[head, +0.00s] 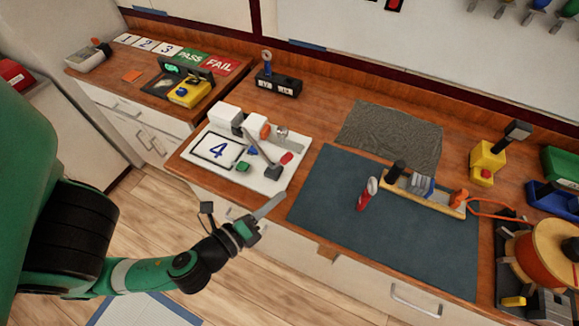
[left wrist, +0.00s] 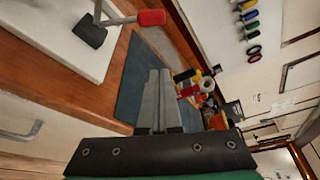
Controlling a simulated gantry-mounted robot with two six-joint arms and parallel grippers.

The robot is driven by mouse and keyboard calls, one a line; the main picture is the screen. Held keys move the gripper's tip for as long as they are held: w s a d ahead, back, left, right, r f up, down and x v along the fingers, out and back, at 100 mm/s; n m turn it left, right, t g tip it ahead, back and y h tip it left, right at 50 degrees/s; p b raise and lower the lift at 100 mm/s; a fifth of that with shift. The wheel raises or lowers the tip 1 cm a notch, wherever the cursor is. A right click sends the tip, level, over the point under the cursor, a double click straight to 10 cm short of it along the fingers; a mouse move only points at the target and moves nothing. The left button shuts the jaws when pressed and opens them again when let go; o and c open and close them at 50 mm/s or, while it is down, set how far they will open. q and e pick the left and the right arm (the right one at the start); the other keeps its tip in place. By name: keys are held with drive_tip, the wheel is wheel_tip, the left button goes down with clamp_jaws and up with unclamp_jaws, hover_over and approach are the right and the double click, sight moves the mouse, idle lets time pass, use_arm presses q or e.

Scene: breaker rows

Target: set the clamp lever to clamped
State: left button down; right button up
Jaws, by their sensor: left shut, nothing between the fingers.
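In the left wrist view the red grip (left wrist: 151,17) and dark block (left wrist: 88,32) show at the upper left. My left gripper (head: 275,202) is shut and empty, in front of the board and apart from it. My right gripper is out of view.
A dark blue mat (head: 330,215) lies right of the board, bearing a red cylinder (head: 367,194) and a wooden rail of modules (head: 430,190). A grey textured mat (head: 389,134) lies behind. A yellow device (head: 487,160) and cable spool (head: 545,250) stand at the right.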

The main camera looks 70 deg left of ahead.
use_arm(q)
drive_tip(key=p+x, duration=0.1)
drive_tip(key=x, duration=0.2)
drive_tip(key=p+x, duration=0.1)
drive_tip(key=x, duration=0.2)
drive_tip(key=p+x, duration=0.2)
drive_tip(key=x, duration=0.2)
drive_tip(key=shift+a+r, duration=0.1)
drive_tip(key=shift+r, duration=0.2)
drive_tip(key=s+a+p, duration=0.1)
drive_tip(key=p, duration=0.1)
drive_tip(key=s+a+r+p, duration=0.1)
drive_tip(key=s+p, duration=0.1)
drive_tip(key=shift+r, duration=0.25)
drive_tip(key=shift+w, duration=0.15)
